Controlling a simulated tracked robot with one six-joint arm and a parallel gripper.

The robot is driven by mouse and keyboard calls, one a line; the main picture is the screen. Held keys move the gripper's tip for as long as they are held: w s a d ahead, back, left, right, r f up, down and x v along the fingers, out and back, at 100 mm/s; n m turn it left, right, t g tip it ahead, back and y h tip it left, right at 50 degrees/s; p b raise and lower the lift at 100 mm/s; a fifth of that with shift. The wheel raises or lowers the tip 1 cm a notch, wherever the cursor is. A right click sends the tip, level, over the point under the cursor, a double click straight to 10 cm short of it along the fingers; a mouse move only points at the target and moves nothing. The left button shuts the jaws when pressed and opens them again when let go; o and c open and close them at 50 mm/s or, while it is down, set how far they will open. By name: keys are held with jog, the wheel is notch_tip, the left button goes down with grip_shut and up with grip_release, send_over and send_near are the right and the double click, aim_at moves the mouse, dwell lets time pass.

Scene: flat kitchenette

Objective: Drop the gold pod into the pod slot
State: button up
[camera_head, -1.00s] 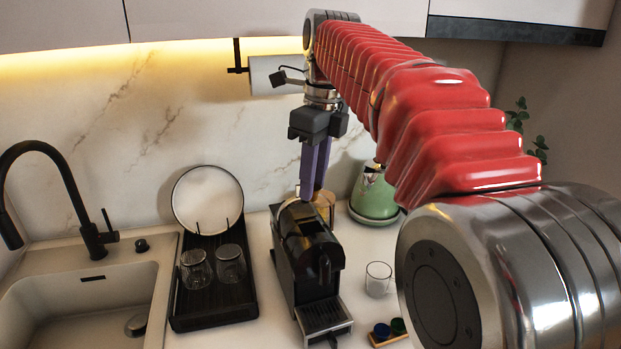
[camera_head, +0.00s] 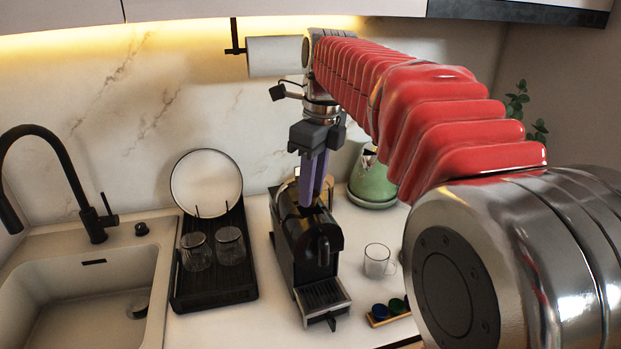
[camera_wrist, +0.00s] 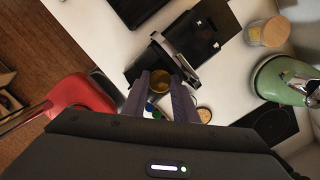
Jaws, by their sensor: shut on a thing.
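The black coffee machine (camera_head: 308,250) stands on the counter in the middle of the head view. My gripper (camera_head: 311,204) points down with its purple fingers at the machine's top. In the wrist view the fingertips (camera_wrist: 161,76) are close together around the gold pod (camera_wrist: 159,82), which shows as a small yellowish-brown shape between them. The pod is hidden in the head view. The machine's dark body (camera_wrist: 200,32) and a silver edge lie just beyond the fingertips in the wrist view. I cannot make out the slot opening itself.
A glass mug (camera_head: 377,261) and a small wooden holder (camera_head: 388,314) with blue and green pods are right of the machine. A green kettle (camera_head: 372,182) stands behind right. A dark rack (camera_head: 213,285) with glasses and a plate is at left, beside the sink.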

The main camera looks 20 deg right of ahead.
jog(key=shift+f, duration=0.35)
jog(key=o, duration=1.1)
jog(key=shift+r, duration=3.5)
